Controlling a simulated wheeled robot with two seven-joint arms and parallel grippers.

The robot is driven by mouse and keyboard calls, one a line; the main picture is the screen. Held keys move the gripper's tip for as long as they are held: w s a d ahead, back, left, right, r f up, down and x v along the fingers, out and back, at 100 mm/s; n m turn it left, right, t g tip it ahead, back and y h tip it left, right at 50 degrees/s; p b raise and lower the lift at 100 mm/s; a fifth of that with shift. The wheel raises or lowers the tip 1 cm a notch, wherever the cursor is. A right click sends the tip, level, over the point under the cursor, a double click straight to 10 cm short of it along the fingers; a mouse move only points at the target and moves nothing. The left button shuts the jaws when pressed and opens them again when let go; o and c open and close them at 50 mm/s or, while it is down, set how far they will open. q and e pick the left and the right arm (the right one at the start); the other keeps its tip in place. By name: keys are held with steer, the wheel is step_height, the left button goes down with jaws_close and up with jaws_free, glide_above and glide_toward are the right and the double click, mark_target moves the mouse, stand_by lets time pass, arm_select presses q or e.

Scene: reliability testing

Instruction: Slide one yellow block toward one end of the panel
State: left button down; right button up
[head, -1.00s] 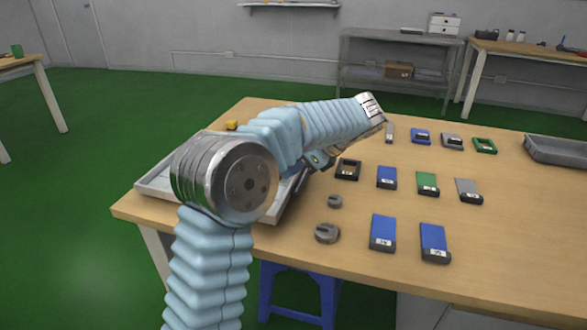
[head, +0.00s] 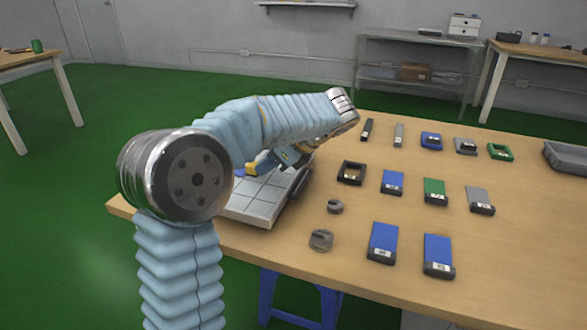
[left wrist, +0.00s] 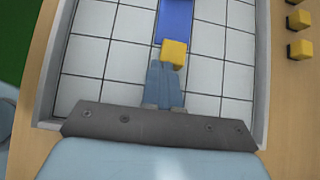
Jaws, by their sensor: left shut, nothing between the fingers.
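The panel (head: 255,205) is a white tiled board with a raised grey rim, on the table's left part in the head view. It also shows in the left wrist view (left wrist: 92,50). A blue strip (left wrist: 175,22) runs along its middle. A yellow block (left wrist: 174,53) sits on the strip at its near end; it also shows in the head view (head: 252,168). My left gripper (left wrist: 168,70) is shut and empty, its fingertips right at the block's near side. I cannot tell whether they touch it. My arm hides the panel's far part in the head view. My right gripper is not in view.
Blue, green and grey parts (head: 435,190) stand in rows to the panel's right. Two grey knobs (head: 321,240) lie near its right edge. A grey tray (head: 566,157) is farther right.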

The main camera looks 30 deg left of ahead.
arm_select(q)
steer(key=p+v, duration=0.1)
steer(key=v, duration=1.2)
steer(key=shift+d+r, duration=0.3)
